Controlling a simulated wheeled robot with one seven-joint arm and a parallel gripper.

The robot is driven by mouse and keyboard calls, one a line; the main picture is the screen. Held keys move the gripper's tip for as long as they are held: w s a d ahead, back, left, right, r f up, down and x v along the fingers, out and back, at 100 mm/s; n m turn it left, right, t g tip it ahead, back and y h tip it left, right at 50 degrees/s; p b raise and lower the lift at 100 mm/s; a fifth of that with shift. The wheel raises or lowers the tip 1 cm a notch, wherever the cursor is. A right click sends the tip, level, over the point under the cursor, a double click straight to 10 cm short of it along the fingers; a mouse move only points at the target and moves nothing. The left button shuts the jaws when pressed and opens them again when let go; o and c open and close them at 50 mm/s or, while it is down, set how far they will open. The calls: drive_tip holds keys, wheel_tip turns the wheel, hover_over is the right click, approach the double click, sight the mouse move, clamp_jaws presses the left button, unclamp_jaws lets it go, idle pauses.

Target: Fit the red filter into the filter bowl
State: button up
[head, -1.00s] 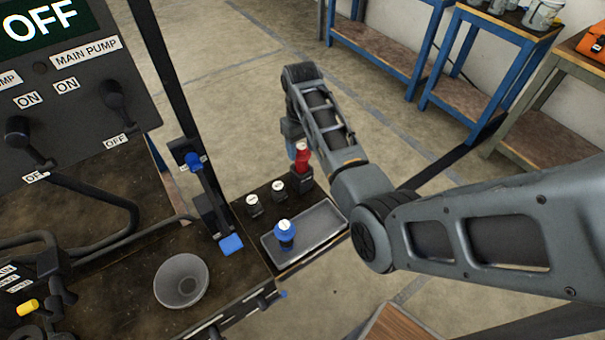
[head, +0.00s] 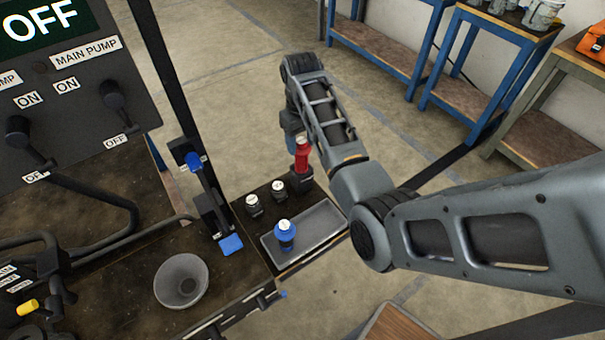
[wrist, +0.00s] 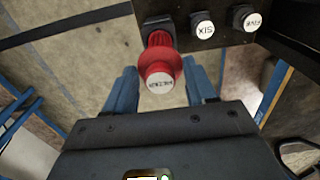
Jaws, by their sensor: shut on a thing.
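The red filter (head: 302,157), with a lettered white cap, is upright at the back right corner of the dark rack. My gripper (head: 292,146) is at its far left side, mostly hidden by my arm in the head view. In the wrist view the red filter (wrist: 160,66) sits between the blue fingers of my gripper (wrist: 162,88), which is shut on it. Its lower end is over or in the rack; I cannot tell whether it is clear of it. A grey round bowl (head: 190,268), empty with a dark hole, stands on the bench at lower left.
Two black filters with white caps (head: 254,205) (head: 278,187) stand in the rack beside the red one. A blue filter (head: 285,234) stands in the grey tray (head: 318,235). A post with a blue lever (head: 195,163) rises between rack and control panel (head: 70,90).

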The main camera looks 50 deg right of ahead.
drive_tip(key=shift+r, duration=2)
